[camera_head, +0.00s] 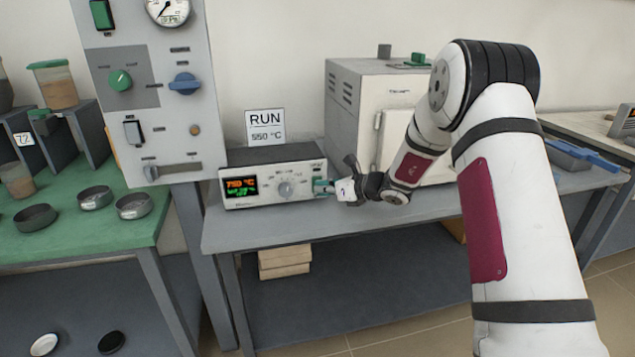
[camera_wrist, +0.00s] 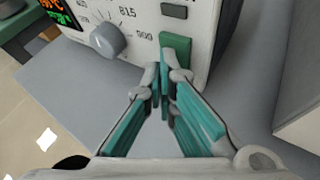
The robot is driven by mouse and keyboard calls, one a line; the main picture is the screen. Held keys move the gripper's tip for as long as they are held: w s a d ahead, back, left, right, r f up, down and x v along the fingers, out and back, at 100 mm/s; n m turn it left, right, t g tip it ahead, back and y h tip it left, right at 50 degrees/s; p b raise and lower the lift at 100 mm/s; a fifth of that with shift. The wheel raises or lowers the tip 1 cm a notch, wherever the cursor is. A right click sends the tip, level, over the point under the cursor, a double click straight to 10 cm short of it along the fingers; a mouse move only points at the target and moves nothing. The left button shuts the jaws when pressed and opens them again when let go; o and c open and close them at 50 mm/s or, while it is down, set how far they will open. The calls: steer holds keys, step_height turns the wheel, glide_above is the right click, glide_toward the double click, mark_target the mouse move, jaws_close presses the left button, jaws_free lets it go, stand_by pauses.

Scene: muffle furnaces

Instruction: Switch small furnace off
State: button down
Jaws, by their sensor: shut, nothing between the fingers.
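The small furnace (camera_head: 357,118) is a cream box with a shut door on the grey bench, partly hidden behind my arm. Its controller (camera_head: 271,177) stands to its left, with a lit display reading 750 °C, a grey dial (camera_head: 286,189) and a green rocker switch (camera_wrist: 176,49) at its right end. A sign (camera_head: 265,127) above reads RUN 550 °C. My gripper (camera_head: 325,187) is shut and empty, its teal fingertips right at the green switch. In the wrist view the fingertips (camera_wrist: 163,68) overlap the switch's lower part; I cannot tell if they touch it.
A tall grey panel (camera_head: 150,90) with a gauge and knobs stands at left. A green table (camera_head: 100,235) holds several dishes and jars. A blue tool (camera_head: 585,155) lies on the bench at right. The bench front (camera_head: 270,230) is clear.

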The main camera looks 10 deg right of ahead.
steer(key=shift+s, duration=0.15)
steer(key=shift+s+f, duration=0.1)
steer(key=shift+s, duration=0.45)
stand_by(0.3)
steer(key=shift+s+f+b, duration=0.15)
steer(key=shift+s+b, duration=0.05)
steer(key=shift+s, duration=1.05)
steer(key=shift+s+f+b, duration=0.15)
steer(key=shift+s+b, duration=0.05)
steer(key=shift+s, duration=1.05)
